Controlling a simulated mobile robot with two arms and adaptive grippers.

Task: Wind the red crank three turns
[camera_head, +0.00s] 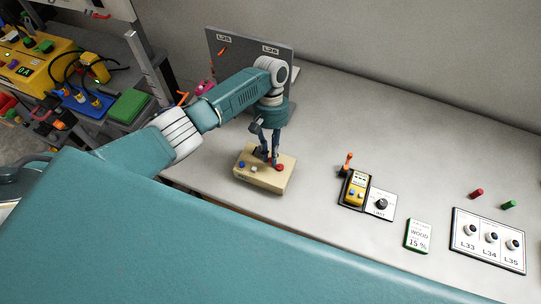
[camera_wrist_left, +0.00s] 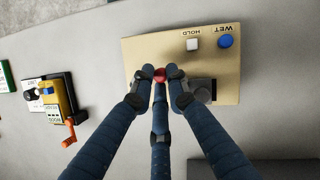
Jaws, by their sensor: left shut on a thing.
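A beige box (camera_head: 262,181) stands on the grey bench, with a blue button and a pale button on its top. My left gripper (camera_head: 273,162) reaches down onto the box. Its fingers (camera_wrist_left: 160,78) are closed around a small red knob (camera_wrist_left: 160,74), which I take to be the red crank's handle. The fingers hide most of the knob and any crank arm. Red also shows by the fingertips in the head view (camera_head: 280,167). My right gripper is out of view.
A yellow meter (camera_head: 356,188) with an orange handle (camera_head: 347,161) stands to the right. Further right are a WOOD 15 % card (camera_head: 418,236) and a panel of dials (camera_head: 488,241). A grey board (camera_head: 225,45) stands behind. The bench between box and meter is clear.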

